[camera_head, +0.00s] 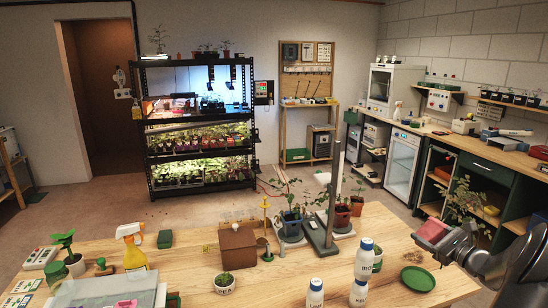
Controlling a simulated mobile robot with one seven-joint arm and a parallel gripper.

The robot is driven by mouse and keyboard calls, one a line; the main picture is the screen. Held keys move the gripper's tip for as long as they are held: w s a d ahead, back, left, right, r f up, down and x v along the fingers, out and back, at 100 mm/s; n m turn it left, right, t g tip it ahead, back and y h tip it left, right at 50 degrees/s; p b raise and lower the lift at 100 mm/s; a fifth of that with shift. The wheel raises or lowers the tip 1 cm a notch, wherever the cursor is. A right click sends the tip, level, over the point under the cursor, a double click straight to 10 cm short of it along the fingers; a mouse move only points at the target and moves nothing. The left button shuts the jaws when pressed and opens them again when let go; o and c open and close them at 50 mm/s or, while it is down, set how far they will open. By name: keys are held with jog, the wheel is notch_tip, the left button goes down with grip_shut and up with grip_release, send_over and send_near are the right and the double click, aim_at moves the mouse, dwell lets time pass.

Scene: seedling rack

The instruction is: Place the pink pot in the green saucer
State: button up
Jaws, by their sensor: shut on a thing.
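The green saucer (417,278) lies flat on the right part of the wooden table, and nothing shows in it. My gripper (440,247) comes in from the right edge, above the table's right side. It is shut on a small pinkish-red pot (433,229), which is partly hidden by the dark fingers. The pot is up and to the right of the saucer in the picture, apart from it. Leafy stems (465,203) show just above the gripper; I cannot tell whether they grow from this pot.
White bottles (363,262) stand just left of the saucer. A grey post (333,205) rises near potted plants (291,222) at the table's far edge. Bare wood surrounds the saucer's right side.

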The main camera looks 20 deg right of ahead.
jog(key=w+a+r+m+h, duration=0.1)
jog(key=w+a+r, duration=0.25)
jog(key=a, duration=0.45)
jog(key=w+a+r+h, duration=0.1)
jog(key=w+a+r, duration=0.1)
jog(key=a+r, duration=0.35)
jog(key=w+a+r+m+h, duration=0.1)
jog(key=w+a+r, duration=0.1)
jog(key=a, duration=0.8)
jog(key=w+a+f+n+y, duration=0.1)
jog(key=a+f+n+y, duration=0.1)
jog(key=a+f, duration=0.95)
jog(key=a+f+n+y, duration=0.1)
jog(key=a+f+y, duration=0.2)
jog(key=a+f, duration=0.9)
jog(key=w+a+r+m+g+y, duration=0.1)
jog(key=w+a+r+m, duration=0.2)
jog(key=w, duration=0.7)
jog(key=shift+w+a+f, duration=0.1)
jog(key=shift+a+f, duration=0.1)
jog(key=shift+f, duration=1.45)
jog(key=shift+w+a+f, duration=0.1)
jog(key=shift+a+f, duration=0.1)
jog(key=shift+f, duration=1.45)
jog(key=shift+a+f, duration=0.2)
jog(key=shift+f, duration=1.45)
